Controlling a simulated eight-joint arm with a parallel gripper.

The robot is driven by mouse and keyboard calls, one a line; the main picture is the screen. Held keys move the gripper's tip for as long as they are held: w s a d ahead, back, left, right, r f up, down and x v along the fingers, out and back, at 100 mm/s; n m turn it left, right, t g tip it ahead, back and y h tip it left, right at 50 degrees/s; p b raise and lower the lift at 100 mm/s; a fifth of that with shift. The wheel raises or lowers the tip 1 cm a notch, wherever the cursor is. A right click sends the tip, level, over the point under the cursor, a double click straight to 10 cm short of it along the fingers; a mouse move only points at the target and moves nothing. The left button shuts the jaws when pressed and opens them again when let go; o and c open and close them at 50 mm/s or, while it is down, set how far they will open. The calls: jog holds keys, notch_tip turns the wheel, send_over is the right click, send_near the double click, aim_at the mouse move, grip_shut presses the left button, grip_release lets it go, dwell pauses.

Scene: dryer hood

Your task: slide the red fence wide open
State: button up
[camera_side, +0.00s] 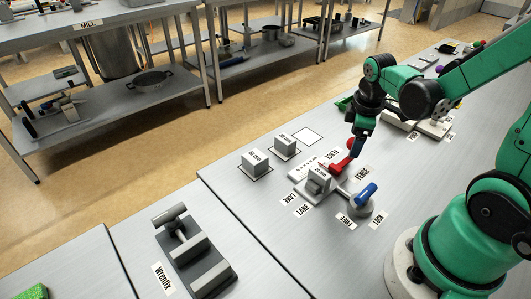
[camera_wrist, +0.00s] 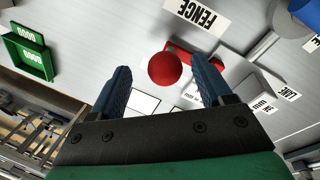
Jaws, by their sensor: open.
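The red fence (camera_side: 340,165) lies beside a grey block (camera_side: 318,181) on a pale fixture on the bench. A red ball knob (camera_wrist: 164,68) stands on the fence's end, and the red bar (camera_wrist: 200,58) shows behind the right finger in the wrist view. My gripper (camera_side: 353,151) is above the fence at its knob end in the side view. In the wrist view its two blue fingers are apart, with the ball appearing between their tips. I cannot tell whether the tips reach down around the ball or touch it.
A blue-handled lever (camera_side: 366,193) on a round grey base stands near the fence, by FREE and LOCK labels. Two more grey blocks (camera_side: 255,162) (camera_side: 285,145) sit on outlined pads to the left, near an empty pad (camera_side: 308,136). A green tray (camera_wrist: 30,55) shows in the wrist view.

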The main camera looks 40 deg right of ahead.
jog(key=shift+s+a+r, duration=0.1)
jog(key=shift+a+r, duration=0.05)
jog(key=shift+r, duration=0.65)
jog(key=shift+s+a+r, duration=0.1)
jog(key=shift+r, duration=0.7)
jog(key=shift+s+a+r, duration=0.1)
jog(key=shift+a+r, duration=0.05)
jog(key=shift+r, duration=0.65)
jog(key=w+a+r+m+t+y, duration=0.1)
jog(key=a+r+m+t, duration=0.1)
jog(key=a, duration=0.4)
jog(key=w+a+r+m+t, duration=0.1)
jog(key=a+r+m+t, duration=0.1)
jog(key=a+m+t, duration=0.2)
jog(key=shift+a+m+y, duration=0.4)
jog(key=shift+a, duration=0.55)
